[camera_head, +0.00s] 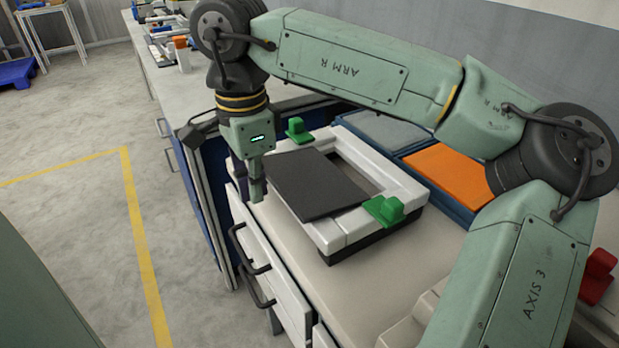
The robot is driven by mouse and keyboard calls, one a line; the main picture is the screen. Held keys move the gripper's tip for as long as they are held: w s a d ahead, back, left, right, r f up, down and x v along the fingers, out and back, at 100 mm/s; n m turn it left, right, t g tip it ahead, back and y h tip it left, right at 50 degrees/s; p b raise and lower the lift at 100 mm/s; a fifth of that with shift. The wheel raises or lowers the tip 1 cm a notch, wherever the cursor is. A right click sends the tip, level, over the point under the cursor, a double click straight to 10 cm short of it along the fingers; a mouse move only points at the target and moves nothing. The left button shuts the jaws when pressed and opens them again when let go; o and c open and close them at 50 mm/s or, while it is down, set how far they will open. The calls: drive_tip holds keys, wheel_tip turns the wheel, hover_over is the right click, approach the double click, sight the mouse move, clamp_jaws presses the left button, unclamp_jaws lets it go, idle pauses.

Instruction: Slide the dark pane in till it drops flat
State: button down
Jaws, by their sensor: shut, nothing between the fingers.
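The dark pane (314,184) lies over the white frame (335,238) on the counter, covering the near-left part of its opening. It looks tilted, with its left part over the frame's rim. A strip of the opening shows bare to its right. A green clip (384,209) sits at the frame's front right, and another green clip (298,130) at its back left. My gripper (257,194) points down just left of the pane's left edge, its fingers shut and empty. I cannot tell whether it touches the pane.
Behind the frame are a blue tray with a grey panel (383,129) and an orange panel (452,176). A red clip (598,277) is at the far right. White drawers with dark handles (252,250) are below the counter edge. Bare counter (365,290) lies in front of the frame.

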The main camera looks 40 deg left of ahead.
sight(281, 183)
drive_tip(key=shift+w, duration=0.15)
drive_tip(key=shift+w+d+f+p, duration=0.15)
drive_tip(key=shift+w+d, duration=0.2)
drive_tip(key=shift+w, duration=0.4)
drive_tip(key=shift+w+d+r+p, duration=0.15)
drive_tip(key=shift+w+d, duration=0.2)
drive_tip(key=shift+w, duration=0.45)
drive_tip(key=shift+w+d+f+p, duration=0.15)
drive_tip(key=shift+w+d, duration=0.2)
drive_tip(key=shift+w, duration=0.4)
drive_tip(key=shift+s+a, duration=0.15)
drive_tip(key=shift+s, duration=0.2)
drive_tip(key=shift+r+p, duration=0.9)
drive_tip(key=shift+r, duration=0.2)
